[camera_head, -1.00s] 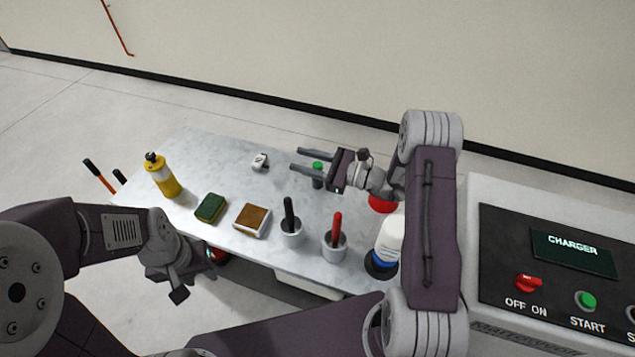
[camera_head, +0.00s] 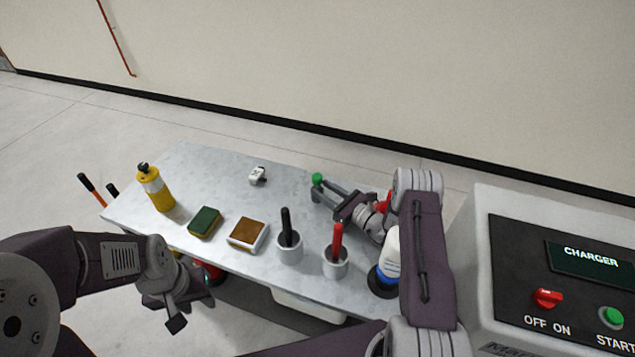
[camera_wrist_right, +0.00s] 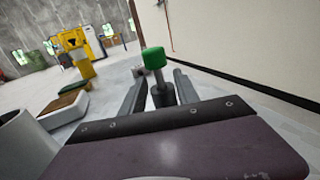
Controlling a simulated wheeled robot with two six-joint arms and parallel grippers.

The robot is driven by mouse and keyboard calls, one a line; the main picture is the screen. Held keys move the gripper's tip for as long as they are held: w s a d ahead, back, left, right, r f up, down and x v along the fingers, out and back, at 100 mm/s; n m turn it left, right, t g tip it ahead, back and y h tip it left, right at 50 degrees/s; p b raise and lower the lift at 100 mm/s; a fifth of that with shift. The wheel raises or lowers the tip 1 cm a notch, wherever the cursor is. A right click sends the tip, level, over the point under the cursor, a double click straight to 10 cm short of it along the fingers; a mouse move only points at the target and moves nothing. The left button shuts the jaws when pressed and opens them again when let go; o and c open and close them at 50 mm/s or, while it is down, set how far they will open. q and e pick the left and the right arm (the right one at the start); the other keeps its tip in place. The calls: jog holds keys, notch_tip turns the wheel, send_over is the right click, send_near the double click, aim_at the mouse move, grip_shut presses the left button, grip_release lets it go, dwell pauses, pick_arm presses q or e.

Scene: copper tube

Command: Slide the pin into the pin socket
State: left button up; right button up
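The pin with a green cap (camera_head: 317,180) stands on the grey table (camera_head: 185,163). In the right wrist view its green cap (camera_wrist_right: 153,58) and dark shaft show upright, between or just beyond the fingertips. My right gripper (camera_head: 325,193) is low over the table at the pin, fingers apart. In the right wrist view (camera_wrist_right: 157,88) the right finger looks closer to the shaft than the left; contact cannot be told. My left gripper (camera_head: 190,310) hangs off the table's front edge, its fingers unclear. I cannot identify the pin socket; a small white fitting (camera_head: 257,175) sits left of the pin.
A yellow bottle (camera_head: 156,190), a green sponge (camera_head: 205,222), a brown-topped block (camera_head: 246,234), two cups with a black handle (camera_head: 286,222) and a red handle (camera_head: 337,240), and a white-and-blue bottle (camera_head: 391,256) stand about. The charger panel (camera_head: 560,285) is at right.

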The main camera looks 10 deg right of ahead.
aim_at(319, 187)
jog(key=x, duration=0.3)
jog(key=shift+w+a, duration=0.1)
jog(key=shift+a, duration=0.05)
grip_shut()
jog(key=shift+r, duration=0.15)
